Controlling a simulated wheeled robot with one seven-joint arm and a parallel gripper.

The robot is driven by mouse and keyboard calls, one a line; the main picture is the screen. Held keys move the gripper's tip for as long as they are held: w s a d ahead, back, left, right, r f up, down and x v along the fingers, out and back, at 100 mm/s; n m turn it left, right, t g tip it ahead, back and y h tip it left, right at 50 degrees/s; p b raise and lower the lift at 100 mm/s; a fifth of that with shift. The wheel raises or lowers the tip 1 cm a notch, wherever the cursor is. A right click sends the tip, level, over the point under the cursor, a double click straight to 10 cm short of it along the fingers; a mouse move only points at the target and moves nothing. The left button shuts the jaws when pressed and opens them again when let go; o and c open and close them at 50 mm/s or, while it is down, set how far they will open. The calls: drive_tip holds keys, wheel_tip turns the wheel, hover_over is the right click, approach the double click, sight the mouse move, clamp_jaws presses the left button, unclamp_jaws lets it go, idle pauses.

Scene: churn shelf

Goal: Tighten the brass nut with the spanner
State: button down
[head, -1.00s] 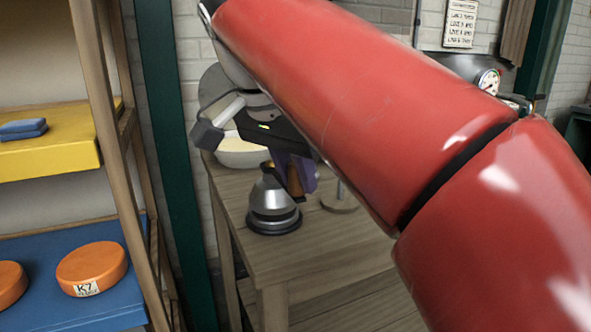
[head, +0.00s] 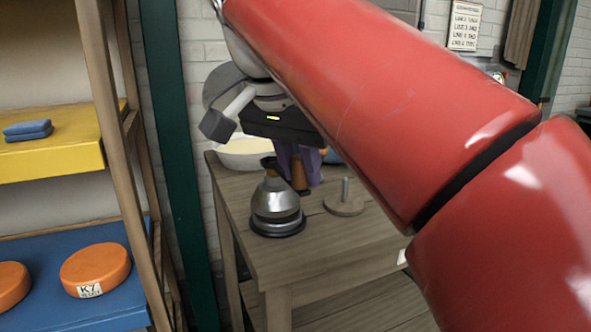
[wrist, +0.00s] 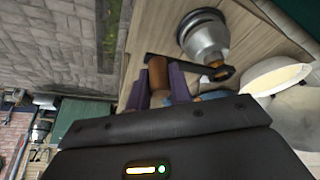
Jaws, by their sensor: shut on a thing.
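My gripper (wrist: 160,85) has purple fingers and is shut on the brown handle of the spanner (wrist: 158,72). In the head view, my gripper (head: 297,165) is just behind and right of the top of a silver conical churn (head: 277,207), which stands upright on a wooden table. In the wrist view, the spanner's dark bar reaches from the handle to the top of the churn (wrist: 205,38). Its end lies at the brass nut (wrist: 218,72), which shows as a small orange-gold patch. I cannot tell how fully the end surrounds the nut.
A round wooden base with a peg (head: 345,203) stands right of the churn on the table (head: 285,262). A cream bowl (head: 240,155) is behind. Shelves at left hold orange discs (head: 95,268) and folded blue cloth (head: 28,130). My red arm covers much of the right.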

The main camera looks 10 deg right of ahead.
drive_tip(key=shift+r, duration=2.35)
